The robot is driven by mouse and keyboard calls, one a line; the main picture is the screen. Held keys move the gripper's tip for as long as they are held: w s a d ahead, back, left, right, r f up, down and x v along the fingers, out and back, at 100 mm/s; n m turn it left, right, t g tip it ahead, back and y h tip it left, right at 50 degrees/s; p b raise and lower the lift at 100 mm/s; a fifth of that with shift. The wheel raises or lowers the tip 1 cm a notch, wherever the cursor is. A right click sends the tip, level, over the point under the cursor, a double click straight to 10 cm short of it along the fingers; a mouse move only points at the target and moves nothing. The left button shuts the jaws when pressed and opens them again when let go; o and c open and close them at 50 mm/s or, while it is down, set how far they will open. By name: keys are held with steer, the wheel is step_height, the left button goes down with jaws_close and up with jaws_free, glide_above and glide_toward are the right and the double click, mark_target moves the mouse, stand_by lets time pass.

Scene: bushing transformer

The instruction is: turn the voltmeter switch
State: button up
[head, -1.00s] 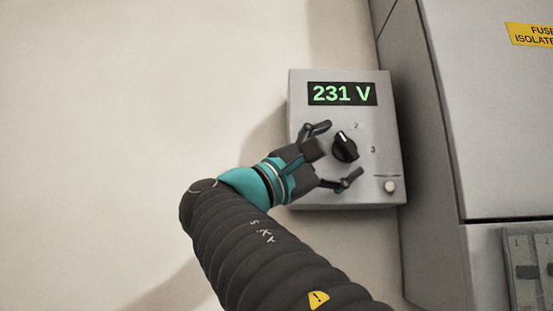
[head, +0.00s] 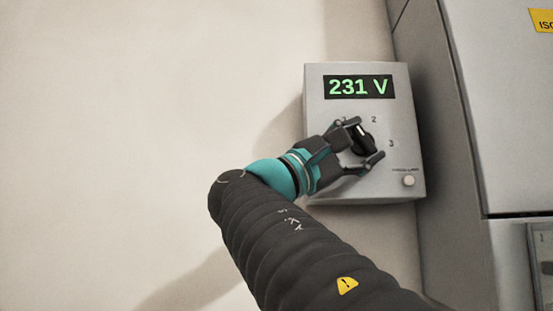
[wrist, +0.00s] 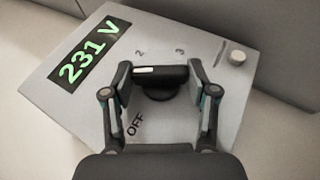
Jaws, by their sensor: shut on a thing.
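The voltmeter switch is a black bar-shaped knob (head: 366,138) with a white pointer mark, on the front of a grey meter box (head: 320,185). It also shows in the wrist view (wrist: 165,76), its bar lying across the picture with the white mark toward the left end. My gripper (head: 364,143) is shut on the knob, one finger at each end of the bar. In the wrist view the labels 2, 3 and OFF show around the knob. The area behind the left finger is hidden. The green display (head: 358,87) reads 231 V.
A small round button (head: 408,180) sits low right on the box, close to my right finger in the wrist view. A large grey cabinet (head: 460,130) with a yellow label (head: 541,20) stands to the right. Bare wall (head: 130,120) is at the left.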

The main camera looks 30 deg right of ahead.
steer(key=shift+r, duration=0.1)
steer(key=shift+r+m+g+y, duration=0.15)
steer(key=shift+m+y, duration=0.5)
steer(key=shift+y, duration=0.45)
steer(key=shift+r+m+g+y, duration=0.15)
steer(key=shift+m+y, duration=0.5)
steer(key=shift+y, duration=0.45)
steer(key=shift+o, duration=0.5)
steer(key=shift+w+r+m+y, duration=0.1)
steer(key=shift+r+m+y, duration=0.3)
steer(key=shift+y, duration=0.4)
steer(key=shift+f+y, duration=0.3)
steer(key=shift+y, duration=0.1)
steer(key=shift+c, duration=0.5)
steer(key=o, duration=1.2)
steer(key=shift+c, duration=0.2)
steer(key=shift+f, duration=0.1)
